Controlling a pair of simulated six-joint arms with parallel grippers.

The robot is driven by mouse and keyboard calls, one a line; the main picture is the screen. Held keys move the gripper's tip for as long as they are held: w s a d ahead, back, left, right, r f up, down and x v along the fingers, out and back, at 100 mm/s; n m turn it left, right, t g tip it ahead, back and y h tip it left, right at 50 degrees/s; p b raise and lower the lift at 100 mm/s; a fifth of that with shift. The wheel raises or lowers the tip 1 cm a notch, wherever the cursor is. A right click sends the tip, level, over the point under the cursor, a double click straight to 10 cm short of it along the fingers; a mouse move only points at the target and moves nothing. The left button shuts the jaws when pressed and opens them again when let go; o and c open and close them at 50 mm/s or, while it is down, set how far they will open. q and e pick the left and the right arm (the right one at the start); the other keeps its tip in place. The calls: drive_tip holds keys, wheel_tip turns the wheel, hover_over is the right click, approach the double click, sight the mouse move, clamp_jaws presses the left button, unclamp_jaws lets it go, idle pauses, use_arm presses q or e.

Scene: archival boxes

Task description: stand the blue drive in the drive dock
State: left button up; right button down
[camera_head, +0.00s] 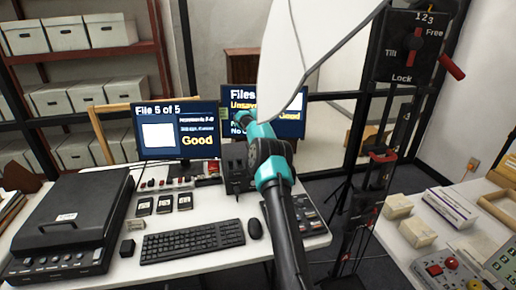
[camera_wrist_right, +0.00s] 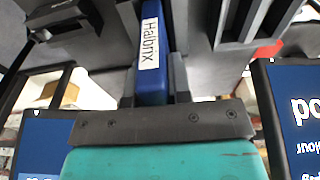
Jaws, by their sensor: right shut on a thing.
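The blue drive (camera_wrist_right: 151,88), with a white label reading "Halbrix", is in the right wrist view. My right gripper (camera_wrist_right: 153,72) is shut on it, one finger on each side. The dark drive dock with open slots (camera_wrist_right: 238,22) is at the top right of that view, to the right of the drive. The drive appears outside these slots; whether its far end touches anything cannot be told. In the head view the dark dock (camera_head: 236,168) stands at the back of the desk, partly behind my right arm. The blue drive cannot be made out there. My left gripper is not in view.
Several black labelled items (camera_head: 165,204) lie by the keyboard (camera_head: 193,241). A mouse (camera_head: 255,229) lies to its right. Two monitors stand behind, the left one (camera_head: 178,130) clear of my arm. A black scanner-like case (camera_head: 62,225) fills the desk's left side.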

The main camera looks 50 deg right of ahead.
drive_tip(key=shift+f, duration=1.2)
idle(0.7)
drive_tip(key=c, duration=1)
unclamp_jaws()
drive_tip(key=shift+o, duration=0.2)
